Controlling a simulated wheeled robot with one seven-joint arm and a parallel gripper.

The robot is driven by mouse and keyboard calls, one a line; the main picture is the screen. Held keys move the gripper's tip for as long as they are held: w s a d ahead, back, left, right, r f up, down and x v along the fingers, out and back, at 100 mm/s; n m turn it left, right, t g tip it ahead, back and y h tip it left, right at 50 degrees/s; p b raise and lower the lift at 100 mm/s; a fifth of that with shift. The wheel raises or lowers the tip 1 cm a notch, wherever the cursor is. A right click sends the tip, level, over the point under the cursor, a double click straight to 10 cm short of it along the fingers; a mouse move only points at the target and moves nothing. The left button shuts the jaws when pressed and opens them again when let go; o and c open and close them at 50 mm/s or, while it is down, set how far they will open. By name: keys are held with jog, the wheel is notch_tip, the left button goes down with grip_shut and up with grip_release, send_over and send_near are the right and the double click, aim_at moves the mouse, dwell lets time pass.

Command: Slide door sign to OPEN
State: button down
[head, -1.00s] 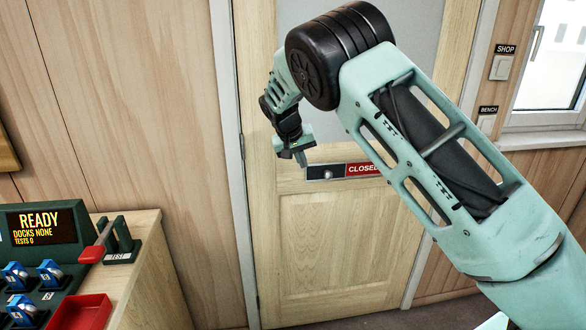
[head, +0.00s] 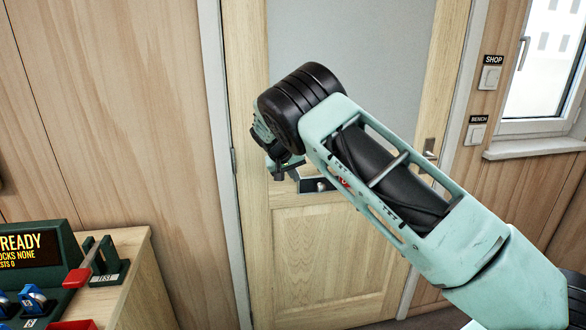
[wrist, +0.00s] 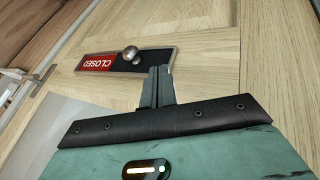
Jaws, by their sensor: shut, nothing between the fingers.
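The door sign (head: 309,186) is a dark rail on the door with a round metal knob. My gripper (head: 281,173) is at the sign's left end in the head view. In the wrist view my gripper (wrist: 159,72) is shut and empty, just beside the knob; contact cannot be told.
The wooden door (head: 330,245) has a grey upper panel and a handle (head: 430,150) at right. A bench (head: 140,285) with a READY display (head: 28,248) and a red-handled lever (head: 82,270) stands at lower left. Switches labelled SHOP (head: 490,76) and BENCH (head: 477,132) are right of the door.

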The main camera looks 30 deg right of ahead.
aim_at(311, 184)
jog(key=p+x, duration=0.1)
jog(key=x, duration=0.4)
jog(key=shift+d, duration=0.2)
jog(key=shift+s+d+f+p, duration=0.1)
jog(key=shift+s+d+p, duration=0.1)
jog(key=shift+d+p, duration=0.3)
jog(key=shift+s+d+p, duration=0.25)
jog(key=shift+d, duration=0.3)
jog(key=shift+s+d+f, duration=0.1)
jog(key=shift+d+f, duration=0.2)
jog(key=shift+d, duration=0.3)
jog(key=s+d+b, duration=0.3)
jog(key=s+d, duration=0.1)
jog(key=d, duration=1)
jog(key=shift+d+b, duration=0.35)
jog(key=shift+b, duration=0.05)
jog(key=shift+s+d, duration=0.1)
jog(key=shift+s, duration=0.1)
